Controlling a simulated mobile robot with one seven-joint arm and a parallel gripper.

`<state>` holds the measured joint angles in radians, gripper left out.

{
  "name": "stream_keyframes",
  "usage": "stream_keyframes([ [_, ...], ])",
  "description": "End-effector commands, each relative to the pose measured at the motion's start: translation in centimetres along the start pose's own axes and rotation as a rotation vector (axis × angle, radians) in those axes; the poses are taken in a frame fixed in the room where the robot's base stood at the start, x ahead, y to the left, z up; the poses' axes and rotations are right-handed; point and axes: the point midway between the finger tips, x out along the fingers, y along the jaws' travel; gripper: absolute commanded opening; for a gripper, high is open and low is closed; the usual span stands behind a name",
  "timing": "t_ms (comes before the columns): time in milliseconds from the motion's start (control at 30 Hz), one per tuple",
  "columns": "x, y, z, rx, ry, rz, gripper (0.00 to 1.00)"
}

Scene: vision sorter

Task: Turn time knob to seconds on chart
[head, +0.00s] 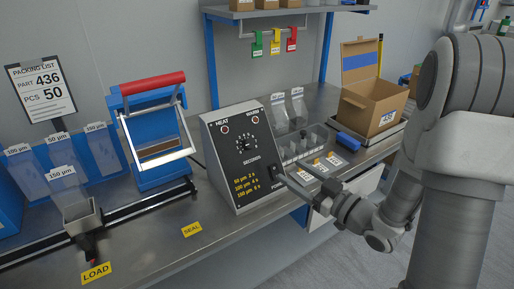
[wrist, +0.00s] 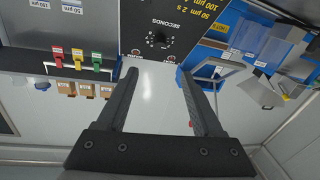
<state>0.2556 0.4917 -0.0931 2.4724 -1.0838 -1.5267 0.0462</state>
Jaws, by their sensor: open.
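The black control box (head: 211,148) stands on the bench, with a round time knob (head: 244,144) above the word SECONDS. The knob's pointer is too small to read. The yellow chart (head: 245,183) below it gives 50 µm 2 s, 100 µm 4 s and 150 µm 6 s. A clear bag tagged 150 µm (head: 71,190) stands at the LOAD label. My gripper (head: 281,173) is at the box's lower right in the head view. In the wrist view, which is upside down, its fingers (wrist: 157,72) are open and empty, with the knob (wrist: 158,39) beyond their tips, not between them.
A blue sealer with a red handle (head: 152,83) stands left of the box. A divided clear bin (head: 301,146) and an open carton (head: 368,107) are to the right. The packing list (head: 40,88) reads part 436, pcs 50. Bench in front is clear.

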Motion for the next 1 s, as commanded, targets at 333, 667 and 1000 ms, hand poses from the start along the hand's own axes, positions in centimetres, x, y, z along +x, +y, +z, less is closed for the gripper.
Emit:
stream_keyframes([
  [333, 7.8, -0.1, 0.1, -0.002, 0.002, -0.004, 0.68],
  [667, 13.5, 0.0, 0.1, -0.001, 0.0, 0.0, 0.68],
  [1000, 14.9, 0.0, 0.0, 0.0, -0.001, 0.002, 0.68],
])
